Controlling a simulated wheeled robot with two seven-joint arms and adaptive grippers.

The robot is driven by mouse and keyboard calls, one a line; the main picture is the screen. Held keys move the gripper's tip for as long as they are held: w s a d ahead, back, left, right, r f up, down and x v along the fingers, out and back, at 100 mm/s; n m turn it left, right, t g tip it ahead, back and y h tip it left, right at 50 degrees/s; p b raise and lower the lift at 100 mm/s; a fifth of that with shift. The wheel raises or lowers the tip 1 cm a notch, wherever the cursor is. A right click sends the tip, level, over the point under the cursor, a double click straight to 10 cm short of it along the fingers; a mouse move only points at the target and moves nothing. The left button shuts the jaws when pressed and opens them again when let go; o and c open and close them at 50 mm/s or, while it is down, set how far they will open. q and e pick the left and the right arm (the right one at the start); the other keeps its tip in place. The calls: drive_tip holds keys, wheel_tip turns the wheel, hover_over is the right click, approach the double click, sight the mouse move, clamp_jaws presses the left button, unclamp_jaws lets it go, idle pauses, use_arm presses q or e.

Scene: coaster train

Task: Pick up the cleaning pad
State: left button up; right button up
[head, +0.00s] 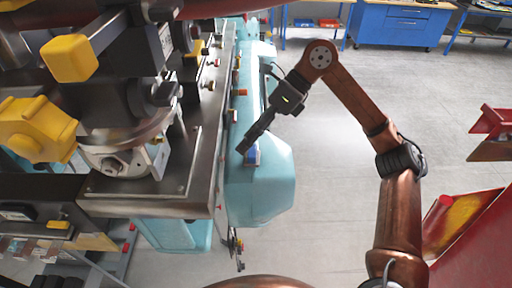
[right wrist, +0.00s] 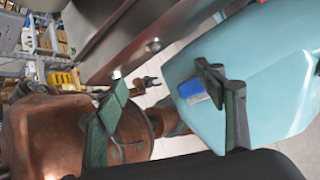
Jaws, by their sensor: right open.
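The cleaning pad, seemingly the small blue and white block (head: 252,157), rests on the turquoise machine casing beside the metal bed. It also shows in the right wrist view (right wrist: 192,91), with one finger covering part of its right side. My right gripper (head: 243,147) is over the casing at the pad, its fingertips close to it. In the right wrist view, the gripper's fingers (right wrist: 165,90) are spread wide, with the pad nearer the right finger and nothing clearly held. I cannot tell whether that finger touches the pad. My left gripper does not show.
The metal machine bed (head: 205,150) with knobs along its edge stands left of the pad. A yellow block (head: 69,58) sits on the machine at upper left. A red structure (head: 485,230) stands at right. Blue workbenches (head: 400,27) are at the back. Open grey floor lies between.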

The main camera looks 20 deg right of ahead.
sight(253, 150)
drive_tip(key=d+f+n+t+h, duration=0.1)
drive_tip(key=h, duration=0.1)
drive_tip(key=d+f+n+t+h+p, duration=0.1)
drive_tip(key=d+h, duration=0.1)
drive_tip(key=shift+w+n, duration=0.15)
drive_tip(key=shift+n, duration=0.25)
drive_tip(key=p+x, duration=0.2)
drive_tip(key=x, duration=0.2)
drive_tip(key=shift+w+f+p, duration=0.15)
drive_tip(key=shift+p, duration=0.15)
drive_tip(key=shift+w+a+f, duration=0.1)
drive_tip(key=shift+a+f, duration=0.15)
drive_tip(key=shift+f, duration=0.25)
drive_tip(key=c, duration=1.2)
